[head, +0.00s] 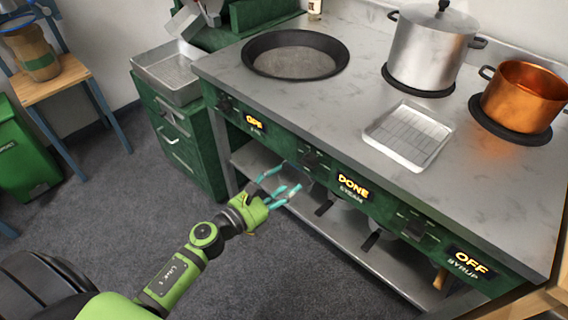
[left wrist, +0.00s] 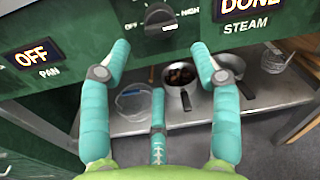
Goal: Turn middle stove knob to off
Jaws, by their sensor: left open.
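The middle stove knob (head: 312,160) is a dark knob on the green front panel, just left of a lit display (head: 353,186) reading DONE above the word STEAM. In the left wrist view the knob (left wrist: 160,18) is at the top centre, with HIGH beside it; its exact setting is hard to read. My left gripper (head: 278,187) is open and empty, in front of the panel and below left of the knob. In the left wrist view its teal fingers (left wrist: 161,55) spread below the knob, apart from it. My right gripper is not in view.
Another knob (head: 225,103) is at the panel's left and one (head: 416,228) at its right, near the SYRUP display (head: 469,262) reading OFF. A lower shelf (left wrist: 270,92) holds pans under the panel. A steel pot (head: 430,50), copper pot (head: 525,95) and wire-rack tray (head: 408,135) stand on top.

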